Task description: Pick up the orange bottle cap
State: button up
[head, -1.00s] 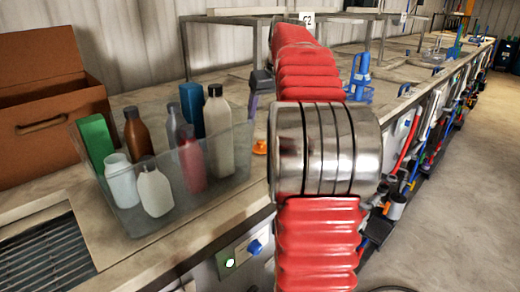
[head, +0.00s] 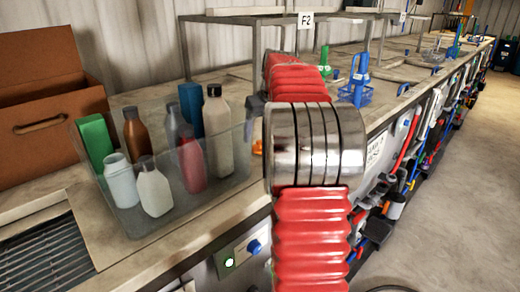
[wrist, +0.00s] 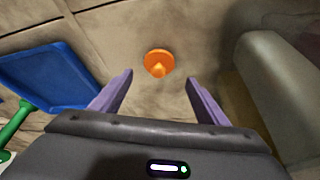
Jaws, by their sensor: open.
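The orange bottle cap (wrist: 159,64) lies on the worktop in the wrist view, a round disc with a raised middle. My gripper (wrist: 158,80) is open, with its two purple fingers spread on either side of the view below the cap. Nothing is between the fingers, and the cap sits beyond the tips, near the middle of the gap. In the head view only a sliver of the orange cap (head: 257,147) shows beside my red and silver arm, which hides the rest.
A clear bin (head: 137,220) with several bottles stands left of my arm. A cardboard box (head: 45,125) is at the far left. In the wrist view a blue tray (wrist: 50,75) lies at left and a pale rounded object (wrist: 285,90) stands close at right.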

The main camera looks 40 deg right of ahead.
aim_at(260, 141)
jog(key=shift+x, duration=2.6)
jog(key=shift+s+d, duration=0.15)
jog(key=shift+s, duration=0.05)
jog(key=shift+c, duration=0.6)
jog(key=c, duration=1)
notch_tip(260, 141, up, 9)
jog(key=shift+r, duration=0.45)
jog(key=shift+s, duration=0.1)
